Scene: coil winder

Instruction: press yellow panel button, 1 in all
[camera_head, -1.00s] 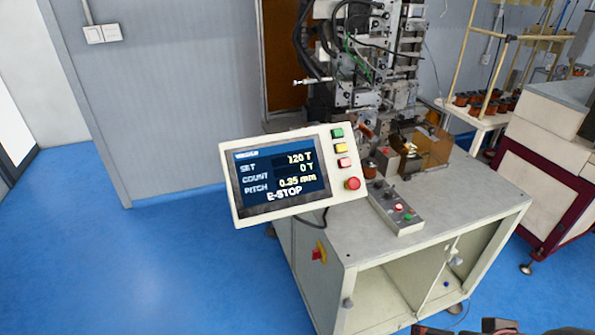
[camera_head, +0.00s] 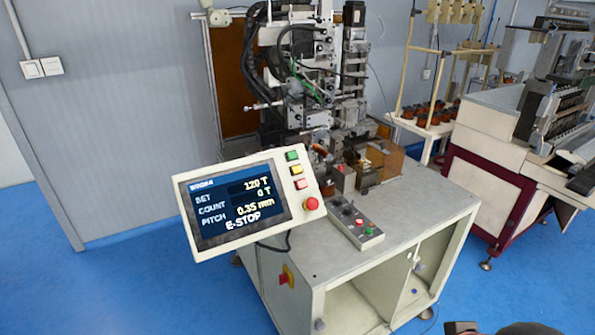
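The yellow panel button (camera_head: 296,169) sits on the right strip of the tilted control panel (camera_head: 183,215). It is below a green button (camera_head: 292,155) and above a light red button (camera_head: 301,184). A red mushroom button (camera_head: 311,203) is under them. The panel's screen (camera_head: 240,204) reads SET 120 T, COUNT 0 T, PITCH 0.35 mm and E-STOP. Nothing covers the yellow button. Dark parts of my own arm show at the bottom right edge, far from the panel. I see no gripper fingers.
The panel stands at the front left of the winder's table (camera_head: 420,205). A small button box (camera_head: 356,224) lies right of it, and the winding machine (camera_head: 310,80) rises behind. A red-and-cream bench (camera_head: 485,200) is at right. Blue floor (camera_head: 130,290) is open at left.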

